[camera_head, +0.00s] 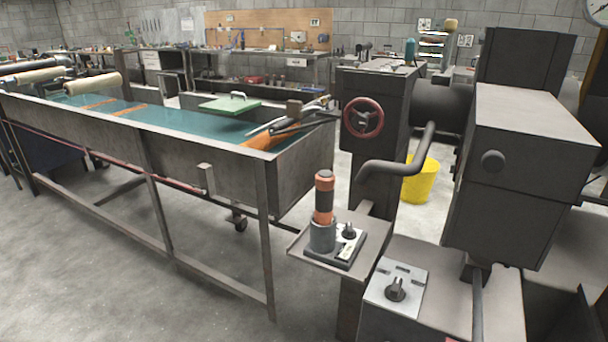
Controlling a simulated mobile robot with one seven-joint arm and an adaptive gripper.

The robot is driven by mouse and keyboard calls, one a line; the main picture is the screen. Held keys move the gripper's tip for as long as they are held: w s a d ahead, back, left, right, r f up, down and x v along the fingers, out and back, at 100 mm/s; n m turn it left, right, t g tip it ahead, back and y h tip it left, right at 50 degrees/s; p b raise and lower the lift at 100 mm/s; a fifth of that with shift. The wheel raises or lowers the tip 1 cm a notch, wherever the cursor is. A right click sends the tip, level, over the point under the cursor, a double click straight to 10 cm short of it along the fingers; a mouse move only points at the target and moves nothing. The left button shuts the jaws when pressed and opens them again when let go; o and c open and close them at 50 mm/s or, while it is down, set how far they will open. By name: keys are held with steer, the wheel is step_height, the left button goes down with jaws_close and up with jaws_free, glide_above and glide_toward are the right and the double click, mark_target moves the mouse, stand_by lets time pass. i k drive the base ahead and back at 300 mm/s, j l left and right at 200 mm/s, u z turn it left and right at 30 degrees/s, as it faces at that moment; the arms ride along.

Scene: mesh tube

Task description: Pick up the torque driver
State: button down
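An upright tool with an orange and black banded handle (323,197) stands at the lower middle of the head view; it looks like the torque driver. Its lower end is hidden inside a grey cylindrical holder (322,238). The holder stands on a small grey shelf (303,249) beside a dark plate with a black knob (349,231). My gripper is not in view.
A long metal trough (175,158) with a teal inside runs along the left. A dark machine with a red handwheel (363,118) and a bent grey crank (402,165) rises behind and right of the shelf. A yellow bucket (421,181) stands behind. Floor (110,270) is clear at front left.

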mark_target(325, 180)
steer(key=z, duration=0.4)
steer(key=j+z, duration=0.2)
steer(key=z, duration=0.2)
steer(key=j+z, duration=0.25)
steer(key=z, duration=0.2)
steer(key=j+z, duration=0.2)
steer(key=z, duration=0.2)
steer(key=j+z, duration=0.2)
steer(key=j, duration=0.2)
steer(key=k+j+z, duration=0.2)
steer(key=j, duration=0.15)
steer(key=k+j+z, duration=0.15)
steer(key=j, duration=0.2)
steer(key=k+j, duration=0.1)
steer(key=j, duration=0.2)
steer(key=k+j, duration=0.1)
steer(key=j, duration=0.2)
steer(key=k+j, duration=0.1)
steer(key=j, duration=0.2)
steer(key=z, duration=0.05)
